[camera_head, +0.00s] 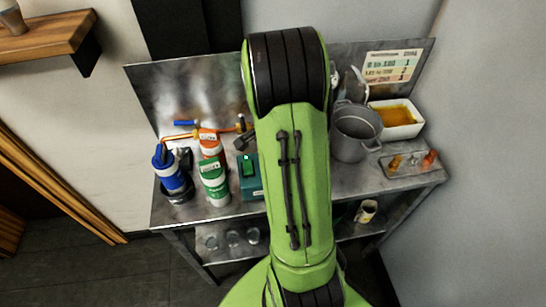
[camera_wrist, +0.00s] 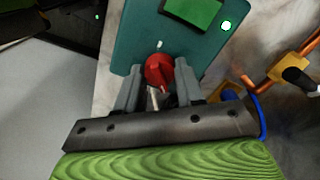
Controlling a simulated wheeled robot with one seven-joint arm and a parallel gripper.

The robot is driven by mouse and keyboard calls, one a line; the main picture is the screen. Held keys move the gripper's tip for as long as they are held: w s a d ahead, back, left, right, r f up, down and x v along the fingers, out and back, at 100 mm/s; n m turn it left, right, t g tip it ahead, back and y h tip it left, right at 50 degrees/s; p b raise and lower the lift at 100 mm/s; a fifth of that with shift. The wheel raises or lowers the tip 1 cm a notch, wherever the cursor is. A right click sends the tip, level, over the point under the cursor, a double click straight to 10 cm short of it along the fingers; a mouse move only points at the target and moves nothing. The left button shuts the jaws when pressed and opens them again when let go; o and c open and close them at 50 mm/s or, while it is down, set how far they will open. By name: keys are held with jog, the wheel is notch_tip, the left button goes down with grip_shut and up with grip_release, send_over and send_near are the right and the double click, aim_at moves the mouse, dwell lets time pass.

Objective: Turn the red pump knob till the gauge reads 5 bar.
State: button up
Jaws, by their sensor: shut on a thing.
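The red pump knob (camera_wrist: 160,69) sits on the front of a teal control box (camera_wrist: 133,43) in the wrist view. My gripper (camera_wrist: 160,82) has one finger on each side of the knob and is shut on it. A white mark shows on the box just above the knob. In the head view the teal box (camera_head: 247,187) is partly behind my arm, and the knob and gripper are hidden. I see no readable gauge in either view.
On the metal bench stand a blue bottle (camera_head: 169,172), a green-and-white bottle (camera_head: 214,184) and an orange-and-white bottle (camera_head: 209,143), left of the box. A grey pot (camera_head: 356,132), a white tub of amber liquid (camera_head: 398,131) and a small tray (camera_head: 391,171) stand right. Copper pipe (camera_wrist: 287,66) runs near the gripper.

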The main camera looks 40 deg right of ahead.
jog(key=shift+r+m, duration=0.1)
jog(key=shift+m, duration=0.5)
jog(key=o, duration=1)
jog(key=shift+o, duration=0.2)
notch_tip(320, 180, up, 16)
jog(key=p, duration=0.3)
jog(key=shift+f, duration=0.2)
jog(key=s+a+r+n+t, duration=0.2)
jog(key=s+a+n, duration=0.3)
jog(key=a+n, duration=0.4)
jog(key=s+a+r+n+t, duration=0.2)
jog(key=s+a+n, duration=0.4)
jog(key=a+n, duration=0.4)
jog(key=shift+s+a+r+t, duration=0.2)
jog(key=shift+a+r+t, duration=0.1)
jog(key=shift+a+t, duration=0.4)
